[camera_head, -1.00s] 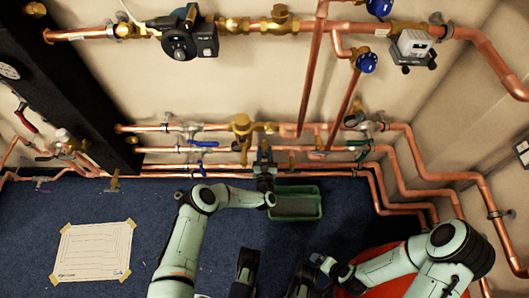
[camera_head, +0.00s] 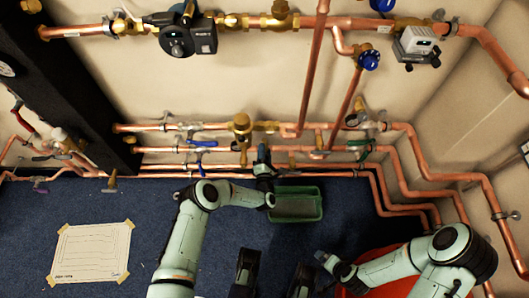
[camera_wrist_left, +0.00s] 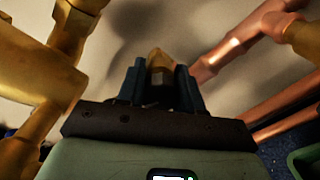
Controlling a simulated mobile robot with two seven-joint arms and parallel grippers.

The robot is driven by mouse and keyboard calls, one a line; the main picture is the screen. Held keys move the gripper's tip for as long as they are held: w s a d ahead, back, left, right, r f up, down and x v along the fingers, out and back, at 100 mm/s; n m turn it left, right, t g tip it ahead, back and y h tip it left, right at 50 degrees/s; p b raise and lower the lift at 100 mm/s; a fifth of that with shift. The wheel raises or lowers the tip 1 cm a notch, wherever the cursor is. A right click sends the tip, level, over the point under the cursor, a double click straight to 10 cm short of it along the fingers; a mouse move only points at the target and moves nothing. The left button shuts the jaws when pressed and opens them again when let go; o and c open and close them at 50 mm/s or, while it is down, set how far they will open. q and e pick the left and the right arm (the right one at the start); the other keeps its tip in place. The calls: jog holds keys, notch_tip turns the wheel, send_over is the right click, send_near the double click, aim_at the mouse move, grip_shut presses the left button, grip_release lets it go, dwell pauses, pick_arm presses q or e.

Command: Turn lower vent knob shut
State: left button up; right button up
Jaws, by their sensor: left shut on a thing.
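My left gripper (camera_head: 262,152) is at the low copper pipes, above the green tray and to the right of a brass fitting. In the left wrist view its two dark fingers (camera_wrist_left: 160,82) are shut on a small brass knob (camera_wrist_left: 158,61). I take this to be the lower vent knob. In the head view the fingers hide the knob, so its turn angle cannot be read. My right gripper (camera_head: 328,262) is low on the right, away from the pipes. Its fingers are too dark and small to read.
Several horizontal copper pipes (camera_head: 210,175) run close around the left gripper. A blue-handled valve (camera_head: 201,144) is to its left and a green-handled valve (camera_head: 362,146) to its right. A green tray (camera_head: 318,214) and a paper sheet (camera_head: 91,253) lie on the blue floor.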

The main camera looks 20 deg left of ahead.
pick_arm(q)
jog(key=shift+m, duration=6.5)
jog(key=o, duration=1)
jog(key=shift+o, duration=0.2)
jog(key=shift+s, duration=0.1)
